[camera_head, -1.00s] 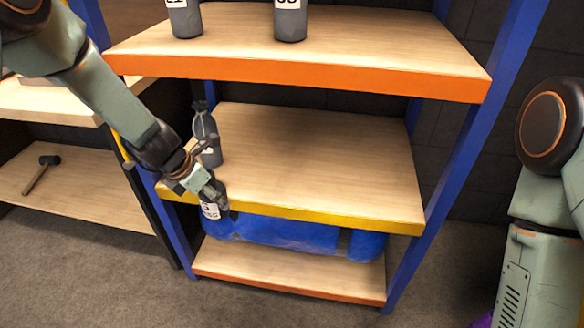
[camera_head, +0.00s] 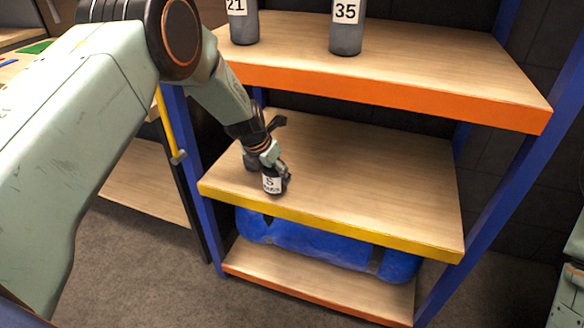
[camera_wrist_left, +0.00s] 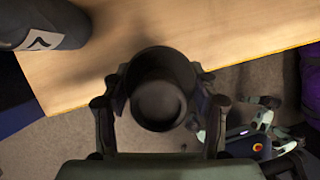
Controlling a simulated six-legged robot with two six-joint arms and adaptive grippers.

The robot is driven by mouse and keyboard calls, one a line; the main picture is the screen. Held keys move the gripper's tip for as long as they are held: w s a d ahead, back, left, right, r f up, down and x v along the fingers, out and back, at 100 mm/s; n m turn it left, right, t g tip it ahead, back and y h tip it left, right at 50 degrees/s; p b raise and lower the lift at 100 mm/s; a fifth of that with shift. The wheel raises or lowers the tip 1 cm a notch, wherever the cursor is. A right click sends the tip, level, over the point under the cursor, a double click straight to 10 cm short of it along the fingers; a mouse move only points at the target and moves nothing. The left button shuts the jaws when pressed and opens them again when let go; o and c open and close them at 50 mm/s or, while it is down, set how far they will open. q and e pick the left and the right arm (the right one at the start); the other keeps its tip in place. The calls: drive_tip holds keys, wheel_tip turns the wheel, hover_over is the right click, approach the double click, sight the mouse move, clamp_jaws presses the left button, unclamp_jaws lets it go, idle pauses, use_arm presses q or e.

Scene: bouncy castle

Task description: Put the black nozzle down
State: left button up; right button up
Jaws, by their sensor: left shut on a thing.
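The black nozzle (camera_head: 271,184) is a dark round piece with a white label. My left gripper (camera_head: 277,172) is shut on it. In the head view it appears over the left front part of the middle shelf (camera_head: 350,170), near the yellow edge. In the left wrist view the nozzle (camera_wrist_left: 160,88) shows as a dark open ring between the fingers, overlapping the shelf edge and the floor beyond. I cannot tell whether it touches the shelf. My right gripper is out of view.
A dark labelled object (camera_wrist_left: 45,22) stands on the shelf near the nozzle, mostly hidden by my gripper in the head view. Grey bottles (camera_head: 346,28) marked 21 and 35 stand on the top shelf. A blue bundle (camera_head: 320,245) lies below. The middle shelf's right side is clear.

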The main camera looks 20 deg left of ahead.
use_arm(q)
drive_tip(key=shift+w+d+b, duration=0.4)
drive_tip(key=shift+w+b, duration=0.05)
drive_tip(key=shift+w, duration=0.8)
drive_tip(key=shift+w+d+b, duration=0.35)
drive_tip(key=shift+w+b, duration=0.1)
drive_tip(key=shift+w, duration=0.8)
drive_tip(key=shift+w+d+b, duration=0.4)
drive_tip(key=shift+w+b, duration=0.05)
drive_tip(key=shift+w, duration=0.8)
wheel_tip(320, 180, down, 4)
drive_tip(key=shift+r+b, duration=0.25)
drive_tip(key=shift+b, duration=0.65)
drive_tip(key=shift+w+f, duration=0.1)
drive_tip(key=shift+w, duration=0.05)
drive_tip(key=o, duration=1.3)
drive_tip(key=shift+f, duration=0.15)
